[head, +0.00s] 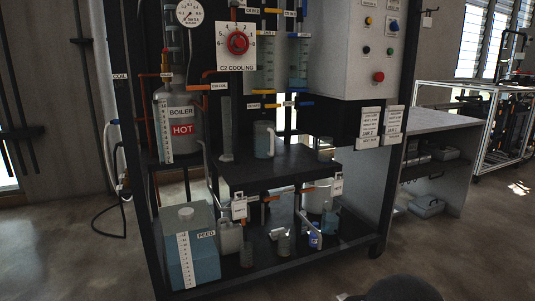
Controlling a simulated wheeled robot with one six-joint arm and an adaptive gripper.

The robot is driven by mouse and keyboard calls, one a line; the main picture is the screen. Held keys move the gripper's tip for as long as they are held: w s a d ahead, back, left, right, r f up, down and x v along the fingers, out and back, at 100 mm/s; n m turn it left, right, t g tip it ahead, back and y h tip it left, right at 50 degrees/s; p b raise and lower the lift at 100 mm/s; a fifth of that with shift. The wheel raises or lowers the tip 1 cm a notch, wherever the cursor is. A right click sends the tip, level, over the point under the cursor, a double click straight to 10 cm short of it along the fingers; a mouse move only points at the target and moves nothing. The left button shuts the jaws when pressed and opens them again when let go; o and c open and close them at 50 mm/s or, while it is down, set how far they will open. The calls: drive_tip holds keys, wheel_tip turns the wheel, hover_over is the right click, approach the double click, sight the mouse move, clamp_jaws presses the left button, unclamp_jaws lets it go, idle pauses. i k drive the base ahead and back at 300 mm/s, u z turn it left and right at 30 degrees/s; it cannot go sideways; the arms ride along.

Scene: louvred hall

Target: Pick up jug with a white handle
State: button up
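A pale, translucent jug (262,140) stands upright on the dark middle shelf (268,172) of a black rig. Its whitish handle is on its right side. My gripper is not in view, and nothing is seen touching the jug.
A glass beaker (325,149) stands to the right on the same shelf. The boiler (181,125), marked HOT, is to the left. The lower shelf holds a blue feed tank (203,262), a blue-labelled bottle (315,237) and several small vessels. Floor (445,255) at the right front is clear.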

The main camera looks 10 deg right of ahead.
sight(263, 132)
drive_tip(key=z, duration=0.8)
drive_tip(key=i, duration=1.1)
drive_tip(key=u, duration=0.6)
drive_tip(key=i, duration=0.8)
drive_tip(key=u, duration=0.8)
